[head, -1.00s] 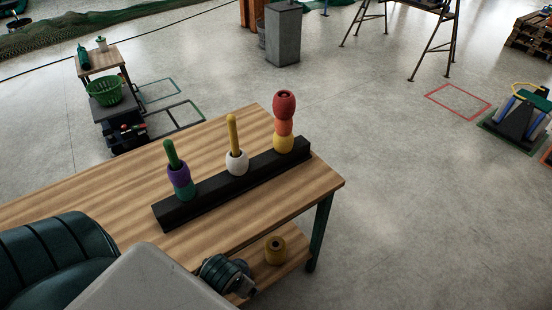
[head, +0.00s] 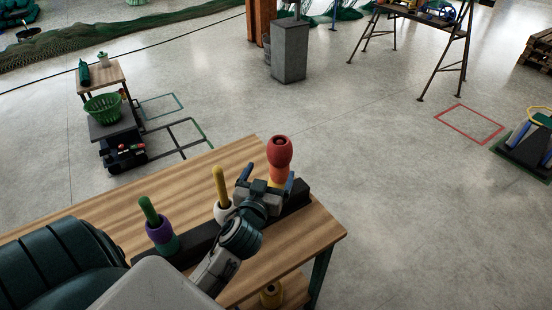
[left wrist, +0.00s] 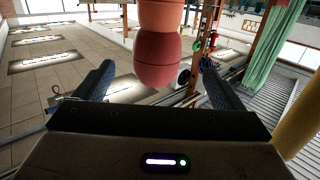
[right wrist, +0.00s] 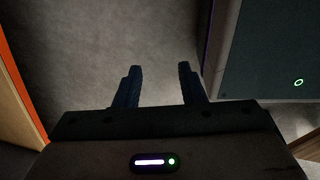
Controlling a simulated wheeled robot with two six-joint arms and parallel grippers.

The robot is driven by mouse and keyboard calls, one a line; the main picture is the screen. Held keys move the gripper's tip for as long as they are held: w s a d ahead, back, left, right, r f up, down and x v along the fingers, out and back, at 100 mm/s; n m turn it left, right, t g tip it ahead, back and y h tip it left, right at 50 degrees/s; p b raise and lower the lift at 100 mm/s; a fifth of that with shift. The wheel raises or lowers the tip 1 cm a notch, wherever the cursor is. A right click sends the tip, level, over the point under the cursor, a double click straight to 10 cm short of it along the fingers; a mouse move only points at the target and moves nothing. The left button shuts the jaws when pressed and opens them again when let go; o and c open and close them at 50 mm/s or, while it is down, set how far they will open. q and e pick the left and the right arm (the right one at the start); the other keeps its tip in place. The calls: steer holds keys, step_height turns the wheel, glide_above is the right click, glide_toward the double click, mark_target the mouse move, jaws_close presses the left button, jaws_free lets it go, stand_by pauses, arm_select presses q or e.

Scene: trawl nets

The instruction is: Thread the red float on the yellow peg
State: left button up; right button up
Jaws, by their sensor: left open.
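The red float (head: 279,152) tops the stack at the right end of the black base (head: 200,243), above an orange float (head: 279,174). The yellow float seen lower in that stack is now mostly hidden by my gripper. The yellow peg (head: 219,184) stands in the middle of the base, bare above a white float (head: 224,211) at its foot. My left gripper (head: 266,178) is open at the stack, its fingers to either side. In the left wrist view the red float (left wrist: 157,60) shows between the spread fingers, not clamped. My right gripper (right wrist: 159,72) is open and empty.
A green peg (head: 149,209) at the base's left end carries a purple float (head: 159,229) and a teal one (head: 166,245). The wooden table (head: 200,170) is clear behind the base. A yellow ring-shaped piece (head: 271,293) lies on the lower shelf.

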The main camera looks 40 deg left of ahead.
mark_target(276, 156)
arm_select(q)
steer(key=shift+w+r+t, duration=0.3)
steer(key=shift+w+r, duration=0.15)
steer(key=shift+w, duration=0.05)
steer(key=shift+w+r, duration=0.2)
steer(key=shift+r, duration=0.1)
steer(key=x, duration=0.1)
steer(key=p+x, duration=0.2)
steer(key=shift+w+a+r, duration=0.1)
steer(key=shift+w+r, duration=0.1)
steer(key=shift+r, duration=0.1)
steer(key=x, duration=0.1)
steer(key=p+x, duration=0.1)
steer(key=x, duration=0.2)
steer(key=shift+w+a+f+p, duration=0.1)
steer(key=shift+w+f+p, duration=0.2)
steer(key=shift+p, duration=0.1)
steer(key=shift+w+a, duration=0.1)
steer(key=shift+w, duration=0.55)
steer(key=shift+a, duration=0.1)
arm_select(e)
step_height(276, 156, up, 4)
steer(key=shift+s+r, duration=0.1)
steer(key=shift+s, duration=0.05)
steer(key=shift+s, duration=0.15)
arm_select(q)
steer(key=c, duration=1.1)
